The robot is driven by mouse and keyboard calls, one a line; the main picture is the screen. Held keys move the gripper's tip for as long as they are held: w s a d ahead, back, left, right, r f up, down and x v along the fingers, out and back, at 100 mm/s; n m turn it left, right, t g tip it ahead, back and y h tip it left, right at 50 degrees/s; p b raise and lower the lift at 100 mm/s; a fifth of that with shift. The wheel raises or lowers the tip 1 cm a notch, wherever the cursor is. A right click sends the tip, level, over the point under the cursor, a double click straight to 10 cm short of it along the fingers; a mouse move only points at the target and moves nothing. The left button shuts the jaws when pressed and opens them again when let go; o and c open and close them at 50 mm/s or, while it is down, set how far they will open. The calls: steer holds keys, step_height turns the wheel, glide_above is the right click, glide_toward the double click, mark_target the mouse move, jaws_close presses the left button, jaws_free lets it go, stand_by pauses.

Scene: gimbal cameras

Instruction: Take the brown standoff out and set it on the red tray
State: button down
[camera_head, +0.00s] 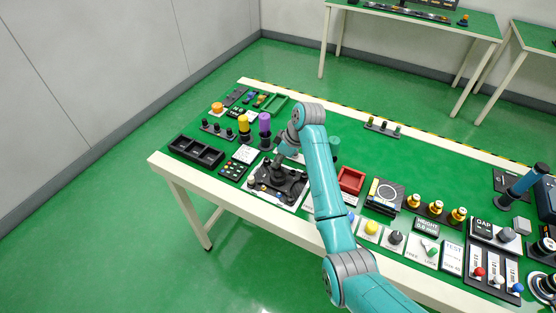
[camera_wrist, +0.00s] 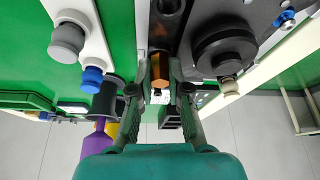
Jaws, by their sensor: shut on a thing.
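The brown standoff (camera_wrist: 160,68) is a small hexagonal piece between the fingertips of my gripper (camera_wrist: 161,80) in the wrist view. My gripper is shut on it. In the head view, my gripper (camera_head: 277,172) is low over a dark fixture (camera_head: 290,188) on a white plate at the table's front left. The standoff cannot be made out there, and I cannot tell whether it is clear of the fixture. The red tray (camera_head: 351,180) is a small square tray to the right of my arm. It looks empty.
A purple cylinder (camera_head: 265,124) and a yellow one (camera_head: 243,123) stand behind left of the fixture. A black compartment bin (camera_head: 196,153) is at the left edge. My arm passes between fixture and tray. A yellow button (camera_head: 371,228) sits in front of the tray. Green tabletop (camera_head: 430,165) behind it is clear.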

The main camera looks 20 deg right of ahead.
steer(key=n+g, duration=0.1)
steer(key=n, duration=0.2)
steer(key=n+g+y, duration=0.1)
steer(key=n, duration=0.2)
steer(key=shift+r+n, duration=0.1)
steer(key=shift+n, duration=0.3)
steer(key=n+g, duration=0.1)
steer(key=n, duration=0.2)
steer(key=n+g, duration=0.1)
steer(key=n, duration=0.2)
steer(key=shift+g+h, duration=0.3)
steer(key=shift+g, duration=0.1)
steer(key=c, duration=1)
jaws_free()
steer(key=shift+c, duration=0.2)
